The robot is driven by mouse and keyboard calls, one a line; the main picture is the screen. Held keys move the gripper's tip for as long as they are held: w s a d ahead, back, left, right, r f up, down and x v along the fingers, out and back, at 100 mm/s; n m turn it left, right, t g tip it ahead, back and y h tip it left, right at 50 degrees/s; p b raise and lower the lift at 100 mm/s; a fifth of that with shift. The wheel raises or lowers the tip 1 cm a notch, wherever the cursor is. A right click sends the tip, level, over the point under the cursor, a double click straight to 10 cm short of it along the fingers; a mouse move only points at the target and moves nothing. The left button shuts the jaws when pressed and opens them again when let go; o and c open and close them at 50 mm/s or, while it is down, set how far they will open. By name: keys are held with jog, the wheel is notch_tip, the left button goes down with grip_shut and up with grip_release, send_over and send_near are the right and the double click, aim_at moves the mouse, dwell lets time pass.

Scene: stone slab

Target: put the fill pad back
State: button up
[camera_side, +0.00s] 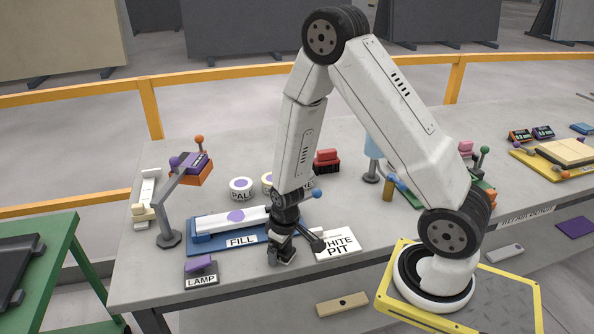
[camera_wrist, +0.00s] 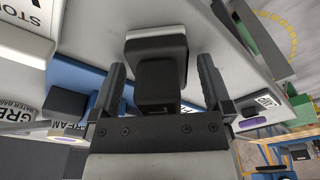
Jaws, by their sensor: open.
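A blue tray labelled FILL (camera_side: 207,243) lies at the left front of the slab, with a long white bar with a purple dot (camera_side: 236,216) on it. My gripper (camera_side: 283,255) points down just right of the tray's front end. In the wrist view my gripper (camera_wrist: 160,64) has its fingers apart. A black block with a pale edge (camera_wrist: 155,48), possibly the fill pad, shows between them. I cannot tell whether the fingers touch it. In the side view the gripper mostly hides the spot.
A white board reading WHITE PIT (camera_side: 336,244) lies close right of my gripper. A LAMP holder with a purple block (camera_side: 201,271) stands at front left, and a jointed lamp stand (camera_side: 168,238) behind it. Labelled tubs (camera_side: 240,189) stand behind the tray.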

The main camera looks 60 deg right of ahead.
jog(key=shift+s+r, duration=0.25)
jog(key=shift+r, duration=1.75)
jog(key=shift+s+r, duration=0.25)
jog(key=shift+r, duration=1.7)
jog(key=shift+s+r, duration=0.25)
jog(key=shift+r, duration=1.75)
jog(key=s+a+r+t, duration=0.1)
jog(key=s+a+r, duration=0.2)
jog(key=s+a, duration=0.1)
jog(key=shift+a+r, duration=0.2)
jog(key=shift+a, duration=0.3)
